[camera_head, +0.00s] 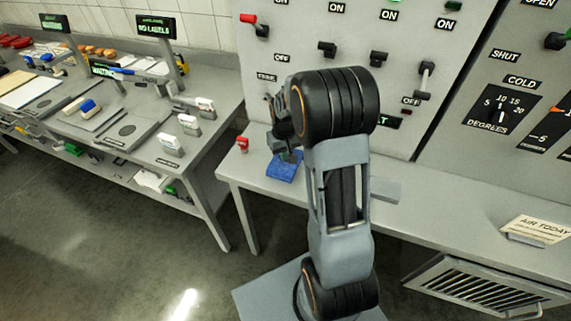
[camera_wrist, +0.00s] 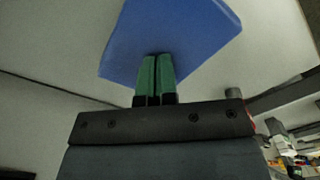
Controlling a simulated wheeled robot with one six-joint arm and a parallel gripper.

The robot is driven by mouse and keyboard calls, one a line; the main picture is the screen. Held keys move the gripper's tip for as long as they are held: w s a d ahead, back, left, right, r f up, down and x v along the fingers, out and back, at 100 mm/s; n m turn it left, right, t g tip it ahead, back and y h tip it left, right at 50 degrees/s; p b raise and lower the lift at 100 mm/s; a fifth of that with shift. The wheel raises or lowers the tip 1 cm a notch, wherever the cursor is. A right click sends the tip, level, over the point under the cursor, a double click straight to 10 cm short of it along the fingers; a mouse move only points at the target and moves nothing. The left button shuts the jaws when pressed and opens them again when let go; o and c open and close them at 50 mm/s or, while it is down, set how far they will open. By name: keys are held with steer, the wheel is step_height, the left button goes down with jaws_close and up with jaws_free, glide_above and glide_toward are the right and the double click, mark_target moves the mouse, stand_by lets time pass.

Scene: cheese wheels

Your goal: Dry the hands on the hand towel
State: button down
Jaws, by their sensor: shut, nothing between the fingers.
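The blue cloth (camera_head: 284,168), which looks like the hand towel, lies flat on the narrow grey bench under the control panel. It also fills the upper middle of the wrist view (camera_wrist: 180,30). My gripper (camera_head: 290,154) is over the towel's far part in the head view, partly hidden by my own wrist. In the wrist view my gripper (camera_wrist: 155,75) shows two green fingers side by side, shut and empty. Their tips overlap the towel's near edge in the picture. I cannot tell whether they touch it.
A small red item (camera_head: 242,144) stands on the bench left of the towel. The switch panel (camera_head: 330,80) rises close behind. A sign reading AIR TODAY (camera_head: 537,229) stands at the bench's right. A second table (camera_head: 205,150) with labelling gear is at the left, across a floor gap.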

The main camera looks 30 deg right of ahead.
steer(key=shift+w, duration=0.35)
steer(key=shift+s, duration=0.3)
steer(key=shift+s, duration=0.5)
steer(key=shift+w, duration=0.3)
steer(key=shift+w, duration=0.5)
steer(key=shift+s, duration=0.25)
